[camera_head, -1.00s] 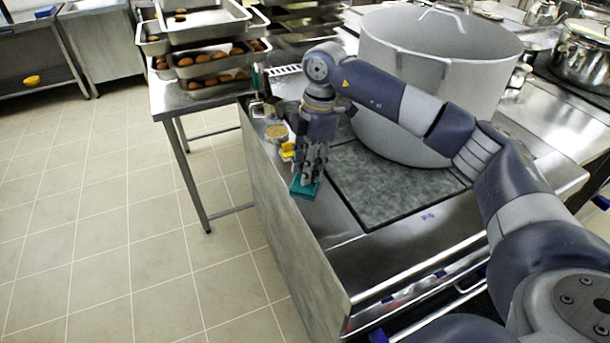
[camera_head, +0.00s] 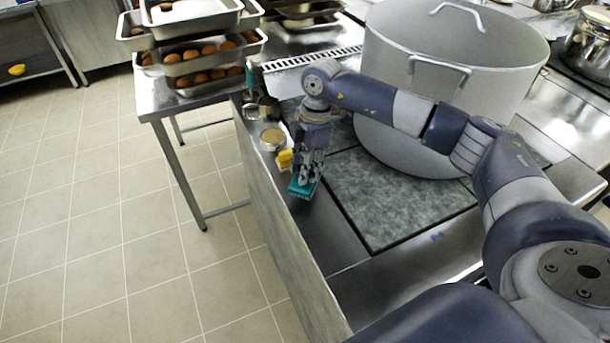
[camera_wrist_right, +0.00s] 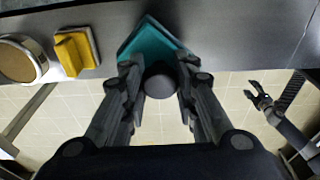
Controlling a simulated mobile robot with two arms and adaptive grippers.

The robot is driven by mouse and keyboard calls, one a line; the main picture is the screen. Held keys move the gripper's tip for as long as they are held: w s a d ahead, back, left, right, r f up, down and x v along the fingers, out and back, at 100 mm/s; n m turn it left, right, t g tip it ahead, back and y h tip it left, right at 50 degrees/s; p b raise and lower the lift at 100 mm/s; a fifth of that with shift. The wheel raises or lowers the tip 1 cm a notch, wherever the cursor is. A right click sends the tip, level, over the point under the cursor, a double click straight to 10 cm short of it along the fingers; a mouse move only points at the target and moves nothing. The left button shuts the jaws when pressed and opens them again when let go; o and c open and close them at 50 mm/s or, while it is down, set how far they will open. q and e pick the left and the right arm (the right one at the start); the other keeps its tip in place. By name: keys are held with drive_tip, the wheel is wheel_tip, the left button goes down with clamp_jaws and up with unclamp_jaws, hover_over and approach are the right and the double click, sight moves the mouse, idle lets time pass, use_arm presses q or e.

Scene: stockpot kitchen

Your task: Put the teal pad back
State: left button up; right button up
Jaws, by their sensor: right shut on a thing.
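The teal pad (camera_head: 302,189) is at the left edge of the steel counter, below my right gripper (camera_head: 306,178). In the right wrist view the teal pad (camera_wrist_right: 152,44) lies at the counter edge. My right gripper (camera_wrist_right: 160,88) is shut on its dark round grip, between the fingers. The fingers hide part of the pad. I cannot tell whether the pad touches the counter. My left gripper (camera_wrist_right: 257,96) shows in the right wrist view, over the floor, with its fingers apart and empty.
A yellow block (camera_head: 284,160) and a round tin (camera_head: 272,138) stand just behind the pad. A dark grey stone-like slab (camera_head: 385,205) lies to its right, with a big stockpot (camera_head: 450,90) behind. Trays of brown items (camera_head: 205,65) stand back left. The floor is open at left.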

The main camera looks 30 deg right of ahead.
wheel_tip(320, 180, down, 4)
drive_tip(key=shift+w+r+p, duration=0.15)
drive_tip(key=shift+r+p, duration=0.1)
drive_tip(key=shift+p, duration=0.15)
drive_tip(key=shift+f, duration=0.3)
drive_tip(key=o, duration=1)
drive_tip(key=shift+r, duration=0.35)
use_arm(q)
drive_tip(key=w+f+b, duration=0.1)
drive_tip(key=f+b, duration=0.1)
drive_tip(key=b, duration=0.1)
drive_tip(key=shift+w+d, duration=0.25)
drive_tip(key=shift+w, duration=0.15)
use_arm(e)
wheel_tip(320, 180, up, 12)
drive_tip(key=d, duration=0.2)
drive_tip(key=shift+f, duration=0.25)
drive_tip(key=shift+a+f, duration=0.1)
